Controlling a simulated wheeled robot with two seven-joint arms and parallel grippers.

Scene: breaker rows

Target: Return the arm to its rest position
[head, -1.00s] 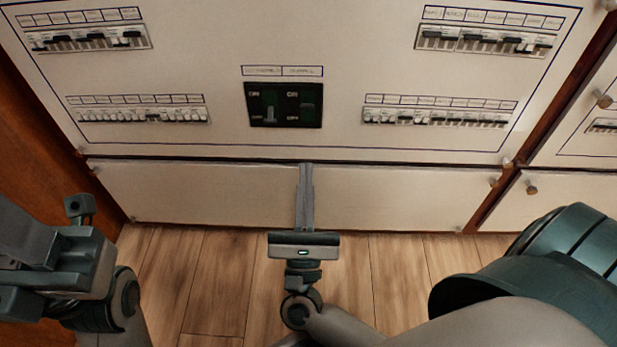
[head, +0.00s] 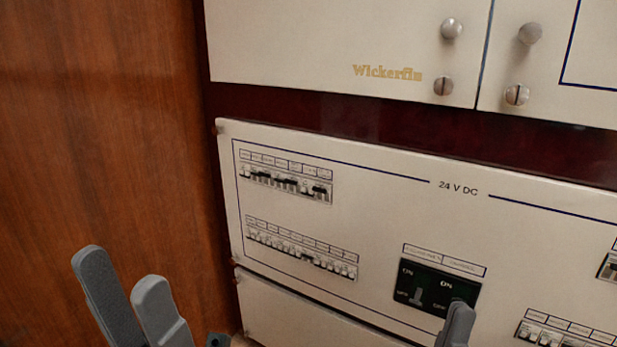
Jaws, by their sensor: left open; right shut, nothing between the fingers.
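My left gripper (head: 121,272) is at the lower left, in front of the brown wood side wall. Its two grey fingers stand apart with nothing between them. My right gripper (head: 459,316) shows only as grey fingertips at the bottom edge, shut and empty. In the picture it overlaps the lower right corner of the black double switch block (head: 432,287). I cannot tell whether it touches the block. The left lever of the block points down; the right one is partly hidden. The rest of both arms is out of view.
The white 24 V DC panel (head: 385,178) carries an upper breaker row (head: 286,182), a lower row (head: 300,250) and others cut off at the right. Cabinet doors with round knobs (head: 451,28) are above. The wood wall (head: 110,130) closes off the left side.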

